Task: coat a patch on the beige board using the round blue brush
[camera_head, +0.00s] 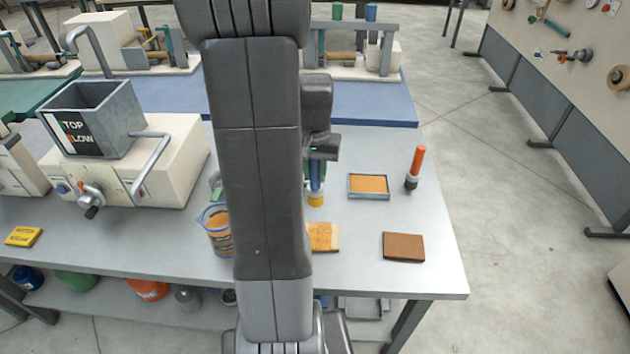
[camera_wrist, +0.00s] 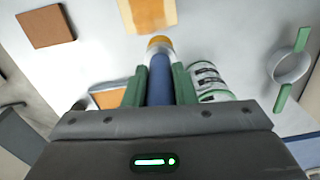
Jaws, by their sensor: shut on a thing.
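My gripper (camera_wrist: 160,86) is shut on the round blue brush (camera_wrist: 160,70), which points bristles down in the head view. Its handle (camera_head: 315,180) is blue and its tip (camera_head: 316,200) is yellow-orange. The beige board (camera_head: 323,237) lies on the grey table just nearer the front than the brush tip, partly hidden by my arm. It carries orange-yellow colour on part of its face. In the wrist view the board (camera_wrist: 150,14) is at the top, just beyond the bristles. The brush tip appears beside the board's far edge; I cannot tell its height.
A tray of orange paint (camera_head: 368,186), an upright orange-handled brush (camera_head: 415,168) and a brown board (camera_head: 403,247) are to the right. A jug of orange liquid (camera_head: 217,232) stands left, partly behind my arm. A white can (camera_wrist: 207,82) is close beside my gripper.

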